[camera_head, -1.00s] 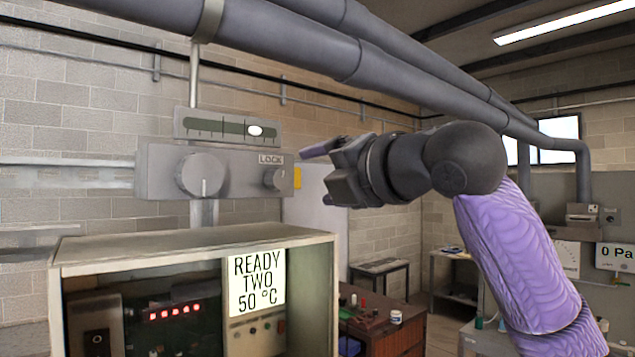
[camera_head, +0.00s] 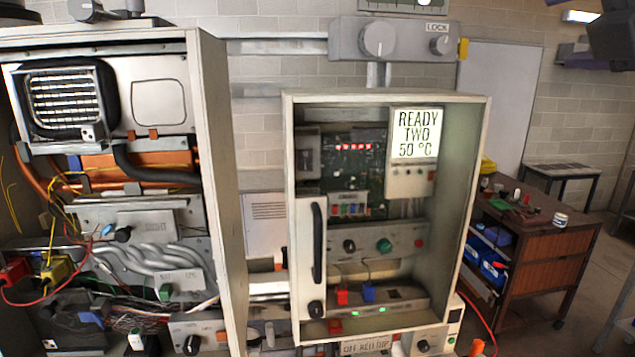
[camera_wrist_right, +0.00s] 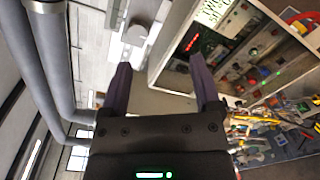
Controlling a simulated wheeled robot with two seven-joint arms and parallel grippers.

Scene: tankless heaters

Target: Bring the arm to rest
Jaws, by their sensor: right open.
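My right gripper (camera_wrist_right: 160,68) is open and empty in the right wrist view, its two purple fingers spread apart with nothing between them. Dark parts of my right arm (camera_head: 602,42) show at the top right edge of the head view, raised and well right of the open cabinet (camera_head: 388,97). The arm is mostly cut off there. The cabinet's label reads READY TWO 50 °C (camera_head: 417,134). My left gripper is not in view.
A grey control box with a LOCK knob (camera_head: 440,44) is on the wall above the cabinet. A larger open heater housing (camera_head: 212,180) stands at left. A brown workbench (camera_head: 553,262) with small items stands at right. Pipes (camera_wrist_right: 45,60) run at left in the wrist view.

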